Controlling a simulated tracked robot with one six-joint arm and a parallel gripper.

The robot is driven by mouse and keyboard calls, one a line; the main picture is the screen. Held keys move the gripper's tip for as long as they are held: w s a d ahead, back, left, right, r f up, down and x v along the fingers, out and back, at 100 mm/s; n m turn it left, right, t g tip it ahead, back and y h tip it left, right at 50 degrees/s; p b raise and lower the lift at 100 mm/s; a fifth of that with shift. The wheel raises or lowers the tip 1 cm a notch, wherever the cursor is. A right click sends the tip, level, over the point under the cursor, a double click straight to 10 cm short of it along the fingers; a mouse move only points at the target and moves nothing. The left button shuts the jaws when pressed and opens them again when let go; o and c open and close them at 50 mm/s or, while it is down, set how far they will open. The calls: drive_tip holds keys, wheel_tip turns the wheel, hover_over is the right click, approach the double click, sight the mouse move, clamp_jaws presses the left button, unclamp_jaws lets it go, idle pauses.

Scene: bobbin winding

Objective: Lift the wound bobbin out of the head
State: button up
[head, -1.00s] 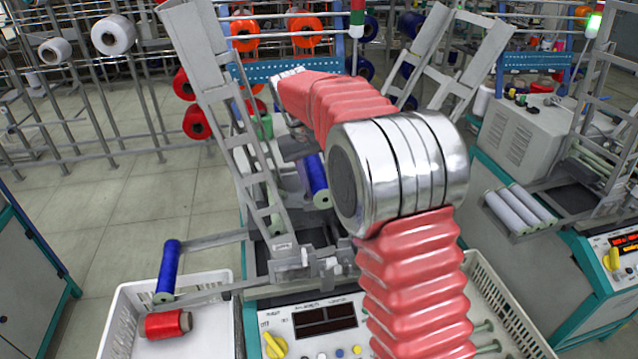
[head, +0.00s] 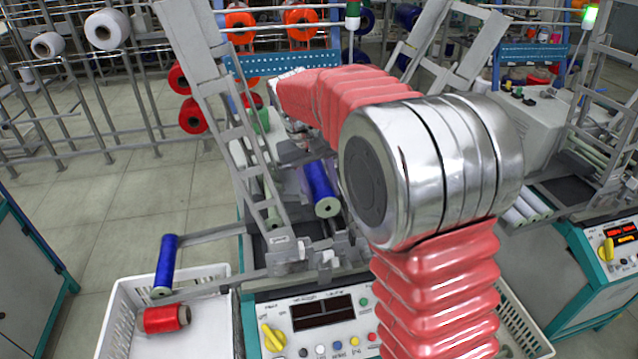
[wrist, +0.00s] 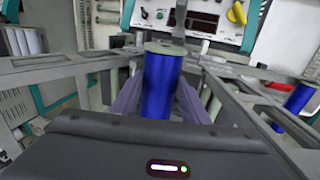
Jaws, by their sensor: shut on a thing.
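The wound bobbin (head: 318,182) is a blue cylinder with a pale green end, among the grey arms of the winding head (head: 240,160). In the wrist view the blue bobbin (wrist: 160,88) lies between the two grey fingers of my gripper (wrist: 158,98), which is shut on it. Its pale end points to the front panel. In the head view my gripper's fingers are mostly hidden behind my arm and the bobbin. I cannot tell how far the bobbin stands clear of the head's seat.
A second blue bobbin (head: 166,263) sits on a side arm at the left, over a white crate (head: 212,318) holding a red bobbin (head: 165,319). Grey ladder-like frames flank the held bobbin. The control panel (head: 322,314) is in front. A neighbouring machine (head: 530,130) stands at right.

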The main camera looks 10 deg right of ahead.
drive_tip(key=s, duration=2.6)
drive_tip(key=shift+s, duration=0.15)
idle(1.2)
drive_tip(key=shift+s, duration=0.15)
idle(0.3)
